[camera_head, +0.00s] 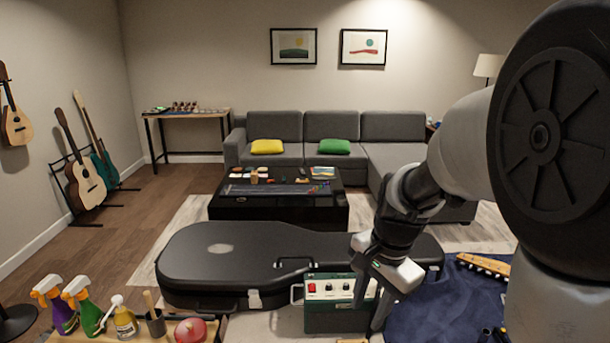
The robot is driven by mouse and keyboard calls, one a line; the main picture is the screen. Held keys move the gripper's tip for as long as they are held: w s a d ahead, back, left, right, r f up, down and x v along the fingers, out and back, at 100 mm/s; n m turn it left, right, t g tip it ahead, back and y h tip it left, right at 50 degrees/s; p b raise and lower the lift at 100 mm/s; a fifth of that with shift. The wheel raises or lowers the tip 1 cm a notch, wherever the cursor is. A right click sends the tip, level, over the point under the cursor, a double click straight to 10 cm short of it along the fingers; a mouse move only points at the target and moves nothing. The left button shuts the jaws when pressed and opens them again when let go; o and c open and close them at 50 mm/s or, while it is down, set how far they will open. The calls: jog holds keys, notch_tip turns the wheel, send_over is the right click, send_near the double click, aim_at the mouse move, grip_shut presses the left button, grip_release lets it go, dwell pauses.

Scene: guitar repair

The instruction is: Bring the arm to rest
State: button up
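My arm comes in from the right side of the head view, with its large dark joint close to the camera. My gripper (368,317) hangs below the white hand, fingers pointing down. The two dark fingers are apart, and I see nothing held between them.
A black guitar case (215,262) lies behind the green box. Spray bottles (84,303) and a red round item (190,330) stand front left. A dark blue cloth (445,305) and a guitar neck (484,264) lie at right. A low black table (280,212) stands beyond.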

jog(key=s+r+n+t+h+p, duration=0.1)
jog(key=s+r+n+t+p, duration=0.3)
jog(key=s+r+n, duration=0.7)
jog(key=s+v, duration=0.1)
jog(key=v, duration=0.5)
jog(key=shift+d, duration=0.35)
jog(key=shift+s, duration=0.1)
